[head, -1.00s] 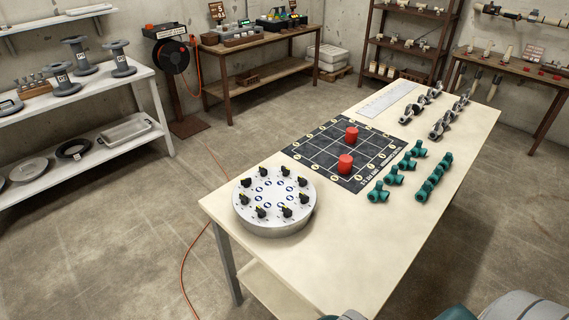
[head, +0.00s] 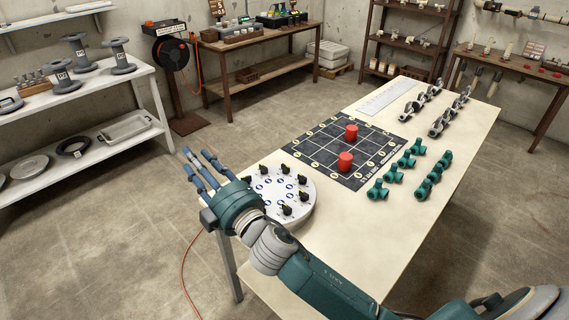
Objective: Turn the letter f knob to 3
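A round white panel (head: 310,206) with a ring of black knobs and blue marks lies at the near left end of the pale table. Several knobs show, such as one at the back (head: 284,169) and one at the front right (head: 287,210). Their letters and numbers are too small to read, so I cannot tell which is f. My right gripper (head: 196,160) is beyond the panel's left side in the picture, with its fingers spread, empty and apart from the knobs. Its palm and wrist hide the panel's left and lower left part. My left gripper is not in view.
A dark grid mat (head: 322,150) with two red cylinders (head: 346,162) lies behind the panel. Teal pipe fittings (head: 378,190) and grey fittings (head: 440,122) stand in rows to the right. The table's (head: 360,235) near right part is bare.

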